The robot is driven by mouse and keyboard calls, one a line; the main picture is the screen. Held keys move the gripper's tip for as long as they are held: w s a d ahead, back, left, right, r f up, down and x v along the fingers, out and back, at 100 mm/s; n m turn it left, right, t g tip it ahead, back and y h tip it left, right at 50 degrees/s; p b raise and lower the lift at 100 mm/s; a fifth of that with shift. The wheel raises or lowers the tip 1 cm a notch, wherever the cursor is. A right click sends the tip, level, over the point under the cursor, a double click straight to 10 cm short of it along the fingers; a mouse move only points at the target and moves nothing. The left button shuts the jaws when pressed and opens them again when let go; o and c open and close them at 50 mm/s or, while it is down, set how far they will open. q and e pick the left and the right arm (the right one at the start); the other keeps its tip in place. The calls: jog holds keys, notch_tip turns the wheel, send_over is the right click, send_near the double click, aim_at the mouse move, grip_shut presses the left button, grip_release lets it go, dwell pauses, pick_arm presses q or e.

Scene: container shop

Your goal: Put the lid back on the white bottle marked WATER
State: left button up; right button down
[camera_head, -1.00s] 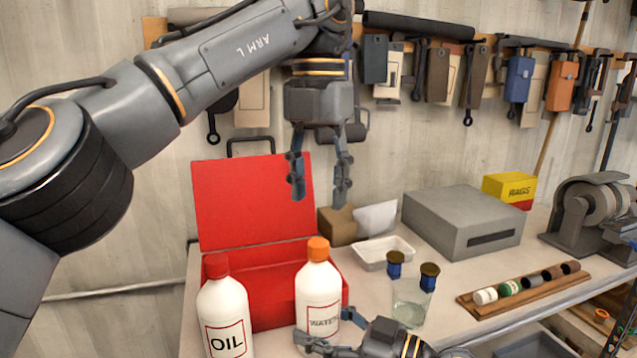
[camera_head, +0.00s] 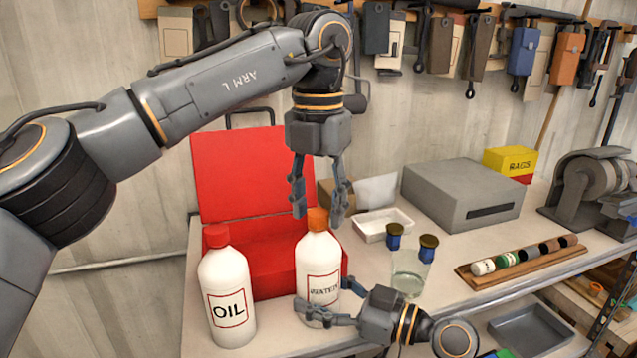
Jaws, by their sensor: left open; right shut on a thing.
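The white WATER bottle (camera_head: 318,262) stands upright at the front of the bench. An orange lid (camera_head: 317,219) sits at the top of its neck; I cannot tell whether it is seated or loose. My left gripper (camera_head: 321,208) points down over the bottle, open, its fingers beside and just above the orange lid. I cannot tell whether they touch it. My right gripper (camera_head: 318,312) comes in low from the right and is shut on the lower part of the WATER bottle.
A white OIL bottle (camera_head: 227,285) with a red lid stands close on the left. An open red toolbox (camera_head: 250,172) is behind. A glass jar (camera_head: 409,273) with two blue-and-brown items, a white tray (camera_head: 383,224) and a grey box (camera_head: 462,205) stand to the right.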

pick_arm(q)
jog(key=shift+f, duration=0.2)
grip_shut()
jog(key=shift+o, duration=0.7)
grip_release()
jog(key=shift+r, duration=3.8)
